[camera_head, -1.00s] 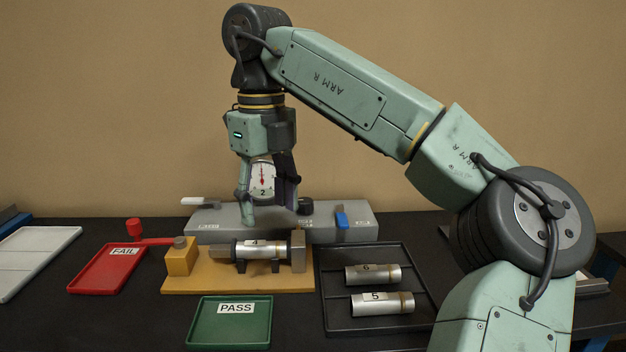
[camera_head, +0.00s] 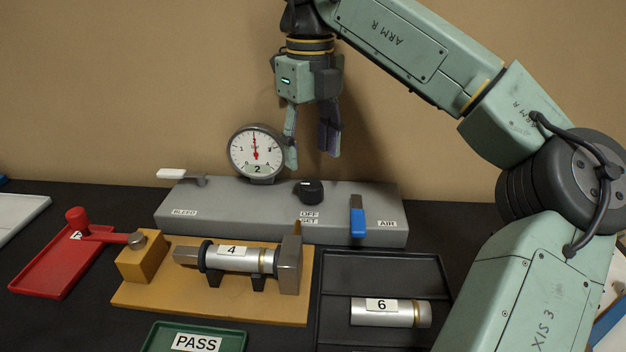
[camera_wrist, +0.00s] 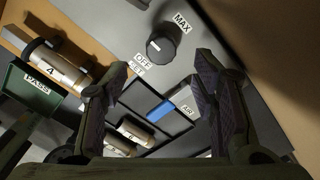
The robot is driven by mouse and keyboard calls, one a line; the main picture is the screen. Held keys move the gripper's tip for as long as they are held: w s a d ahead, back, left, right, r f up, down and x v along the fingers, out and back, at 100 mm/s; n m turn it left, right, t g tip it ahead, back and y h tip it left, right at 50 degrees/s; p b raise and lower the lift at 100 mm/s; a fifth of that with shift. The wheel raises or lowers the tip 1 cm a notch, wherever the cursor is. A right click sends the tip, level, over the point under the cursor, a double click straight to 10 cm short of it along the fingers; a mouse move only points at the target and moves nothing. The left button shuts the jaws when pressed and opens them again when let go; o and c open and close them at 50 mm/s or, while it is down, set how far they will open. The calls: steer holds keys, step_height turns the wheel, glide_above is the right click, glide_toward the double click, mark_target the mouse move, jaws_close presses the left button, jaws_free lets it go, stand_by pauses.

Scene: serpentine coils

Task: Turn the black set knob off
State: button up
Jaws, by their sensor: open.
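The black set knob (camera_head: 312,192) stands on top of the grey console (camera_head: 240,212), behind the OFF and SET labels. It also shows in the wrist view (camera_wrist: 166,43), between the OFF and MAX labels, with a small pale mark on its top. My gripper (camera_head: 311,160) points down above the knob, apart from it. Its fingers are spread and empty; they also show in the wrist view (camera_wrist: 162,66), where the knob lies beyond the gap between them. I cannot tell the knob's exact setting from its mark.
A dial gauge (camera_head: 257,154) with a red needle pointing about straight up stands left of the knob. A white-handled lever (camera_head: 172,174) is further left. A blue AIR lever (camera_head: 357,221) is to the right. Cylinder 4 (camera_head: 232,257) sits in the fixture in front.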

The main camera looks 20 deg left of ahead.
mark_target(311, 185)
step_height(311, 185, down, 8)
steer(key=shift+w+r+p, duration=0.1)
steer(key=shift+r+p, duration=0.15)
steer(key=shift+p, duration=0.1)
steer(key=shift+c, duration=0.3)
steer(key=c, duration=1.1)
